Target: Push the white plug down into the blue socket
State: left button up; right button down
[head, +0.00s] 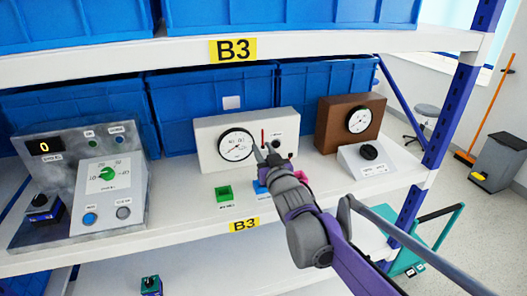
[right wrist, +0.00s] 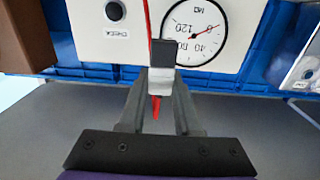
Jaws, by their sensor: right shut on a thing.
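My right gripper (head: 267,155) is in front of the white gauge box on the shelf. In the right wrist view its fingers (right wrist: 157,105) are shut on the white plug (right wrist: 160,86), which has a dark block at its far end. A red cable or strip shows behind and below the plug. The blue socket (head: 260,188) sits on the shelf, partly hidden by my right gripper in the head view. The gripper appears above it, and I cannot tell whether the plug is lined up with it. My left gripper is not in view.
A green socket (head: 224,193) stands left of the blue one. Behind are the white gauge box (head: 212,150) and a brown gauge box (head: 338,113). A grey control panel (head: 57,145) stands at left, a white knob box (head: 357,165) at right. The upper shelf (head: 130,61) hangs overhead.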

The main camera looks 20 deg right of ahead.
jog(key=shift+a, duration=0.3)
jog(key=shift+d, duration=0.1)
jog(key=shift+f, duration=0.15)
jog(key=shift+f+b, duration=1.6)
jog(key=shift+f, duration=1.15)
jog(key=shift+f+b, duration=0.8)
jog(key=shift+f, duration=0.9)
jog(key=c, duration=0.5)
grip_release()
